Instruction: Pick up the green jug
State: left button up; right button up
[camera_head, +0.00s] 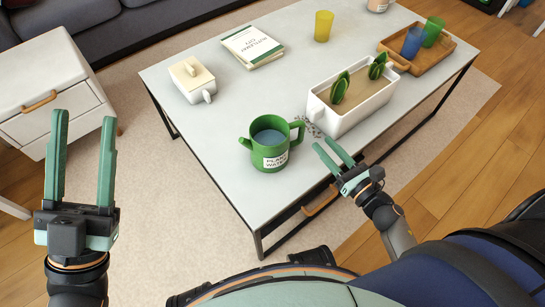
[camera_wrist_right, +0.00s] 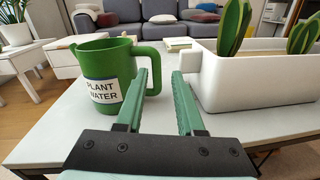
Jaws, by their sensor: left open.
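The green jug (camera_head: 268,148) stands upright near the front corner of the white table (camera_head: 215,160), with a "PLANT WATER" label and bluish water inside. Its handle points right, its spout left. In the right wrist view the jug (camera_wrist_right: 104,85) is left of the fingers, its handle close to the left finger; whether they touch cannot be told. My right gripper (camera_head: 332,154) is open and empty at the table's front edge, right of the jug. It also shows in the right wrist view (camera_wrist_right: 160,95). My left gripper (camera_head: 83,160) is open and empty, left of the table.
A white planter (camera_head: 350,113) with green plants stands close to the jug's right. The table's left front is clear.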

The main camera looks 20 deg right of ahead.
jog(key=shift+f+n, duration=0.6)
jog(key=shift+f, duration=0.1)
jog(key=shift+w+n+b, duration=0.2)
jog(key=shift+n+b, duration=0.1)
jog(key=shift+b, duration=0.05)
jog(key=x, duration=0.7)
jog(key=shift+s+a+b, duration=0.1)
jog(key=shift+a+b, duration=0.05)
jog(key=shift+b, duration=0.15)
jog(key=shift+a+b+x, duration=0.2)
jog(key=shift+b+x, duration=0.3)
jog(key=shift+x, duration=2.1)
pick_arm(q)
jog(key=shift+s+d+f+m+h, duration=0.1)
jog(key=shift+s+f+m+h, duration=0.2)
jog(key=shift+f+h, duration=0.15)
jog(key=shift+s+d+f+m+h, duration=0.1)
jog(key=shift+s+f+m+h, duration=0.1)
jog(key=shift+f+m+h, duration=0.25)
pick_arm(e)
jog(key=shift+f, duration=0.1)
pick_arm(q)
jog(key=shift+f, duration=0.1)
pick_arm(e)
jog(key=shift+c, duration=0.4)
grip_shut()
